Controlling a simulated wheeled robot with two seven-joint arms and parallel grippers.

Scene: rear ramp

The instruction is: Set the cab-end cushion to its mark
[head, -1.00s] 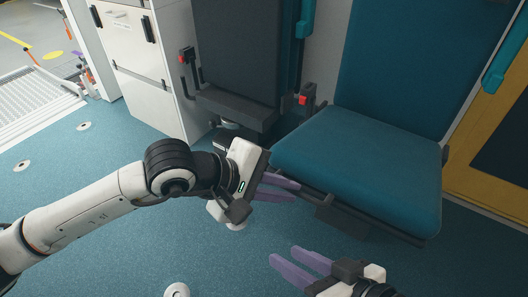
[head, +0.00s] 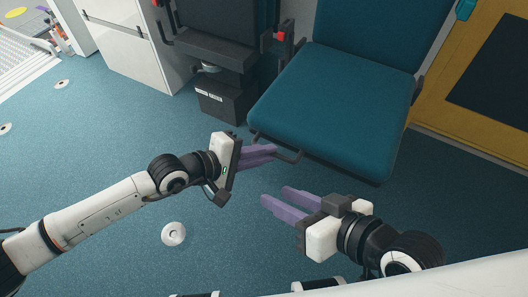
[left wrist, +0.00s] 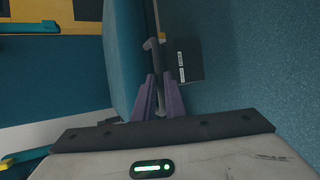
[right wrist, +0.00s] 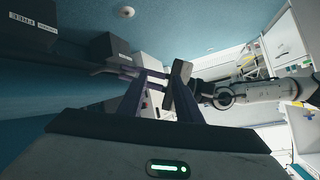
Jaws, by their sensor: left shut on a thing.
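The teal seat cushion (head: 335,105) lies folded out, roughly level, below its teal backrest (head: 370,30). I cannot tell for certain that it is the cab-end one, and I make out no mark. A bent grey bar (head: 290,157) sticks out under its front left corner. My left gripper (head: 274,153) is shut on this bar, which passes between its purple fingers in the left wrist view (left wrist: 159,85). My right gripper (head: 274,196) is open and empty, lower and in front of the seat, its fingers apart. It also shows in the right wrist view (right wrist: 157,80).
A dark seat (head: 215,45) with a black labelled box (head: 225,100) below stands left of the cushion. A white cabinet (head: 125,45) is farther left, and a yellow-framed panel (head: 465,90) is at right. Blue floor (head: 110,150) is clear, with round fittings (head: 173,233).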

